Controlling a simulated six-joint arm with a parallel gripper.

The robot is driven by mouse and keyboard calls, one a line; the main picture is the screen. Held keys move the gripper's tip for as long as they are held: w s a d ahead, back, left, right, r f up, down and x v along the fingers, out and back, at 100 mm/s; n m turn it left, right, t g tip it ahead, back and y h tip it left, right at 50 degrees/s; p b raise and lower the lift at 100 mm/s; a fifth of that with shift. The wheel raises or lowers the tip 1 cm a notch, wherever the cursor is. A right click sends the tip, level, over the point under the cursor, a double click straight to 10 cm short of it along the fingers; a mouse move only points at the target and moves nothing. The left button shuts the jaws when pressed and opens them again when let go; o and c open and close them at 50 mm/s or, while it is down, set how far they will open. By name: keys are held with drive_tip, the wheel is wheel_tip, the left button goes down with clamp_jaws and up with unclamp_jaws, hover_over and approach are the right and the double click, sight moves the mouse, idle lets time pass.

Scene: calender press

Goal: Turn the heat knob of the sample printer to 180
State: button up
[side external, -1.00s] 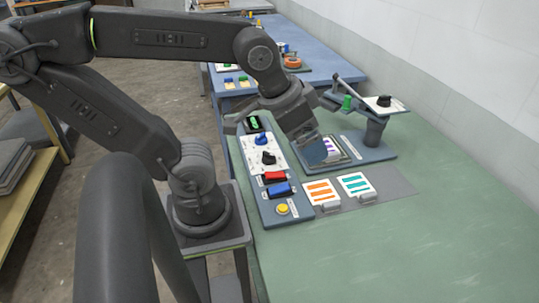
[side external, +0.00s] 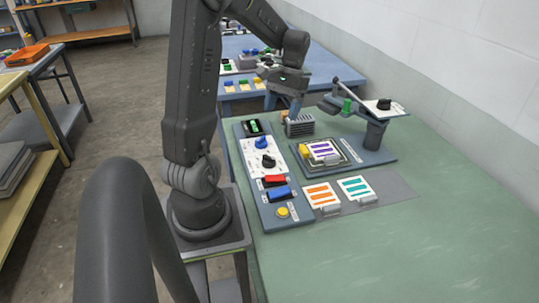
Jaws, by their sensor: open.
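The sample printer has a blue-grey base (side external: 374,153) and a swing arm on a post at the right. On the arm is a white dial plate (side external: 374,113) with a black knob (side external: 384,104); its scale is too small to read. A control panel (side external: 275,222) to the left carries a blue knob (side external: 262,142) and a black knob (side external: 268,161), labels unreadable. I cannot tell which knob is for heat. My gripper (side external: 294,109) is open, pointing down behind the panel and left of the swing arm, apart from all the knobs.
A grey ribbed block (side external: 299,126) is just under my gripper; contact is unclear. A purple-striped card (side external: 322,152) lies on the printer base. Orange-striped (side external: 320,194) and teal-striped (side external: 355,185) cards lie in front. The green table (side external: 400,240) is clear at the front right.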

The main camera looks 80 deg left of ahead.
sight(269, 157)
drive_tip(key=x, duration=1.4)
drive_tip(key=shift+s+a, duration=0.1)
drive_tip(key=shift+a, duration=0.05)
drive_tip(key=shift+c, duration=0.4)
drive_tip(key=c, duration=0.9)
drive_tip(key=shift+o, duration=0.2)
